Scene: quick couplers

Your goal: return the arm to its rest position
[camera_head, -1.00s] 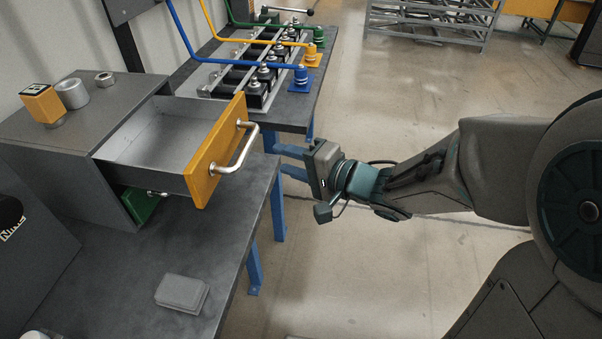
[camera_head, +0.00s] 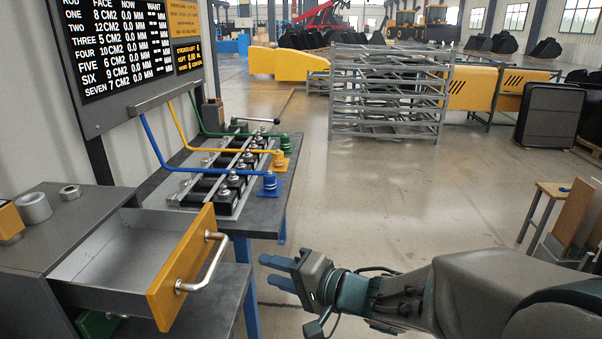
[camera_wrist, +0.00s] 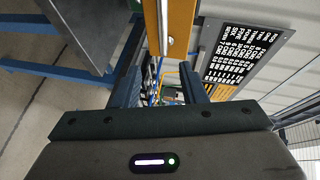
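My gripper (camera_head: 277,272) shows in the head view at the lower middle, right of the open drawer (camera_head: 167,262) and apart from its handle. Its two blue fingers point left with a gap between them and nothing held. In the wrist view the fingers of my gripper (camera_wrist: 168,92) stand apart, with the yellow drawer front (camera_wrist: 180,25) beyond them. My arm reaches in from the lower right of the head view, roughly level.
The drawer with its metal handle (camera_head: 208,265) juts toward my gripper. A bench (camera_head: 262,205) with blue, yellow and green pipes stands behind. A display board (camera_head: 125,45) hangs at upper left. A metal rack (camera_head: 385,95) stands farther back. Open floor (camera_head: 400,190) lies between.

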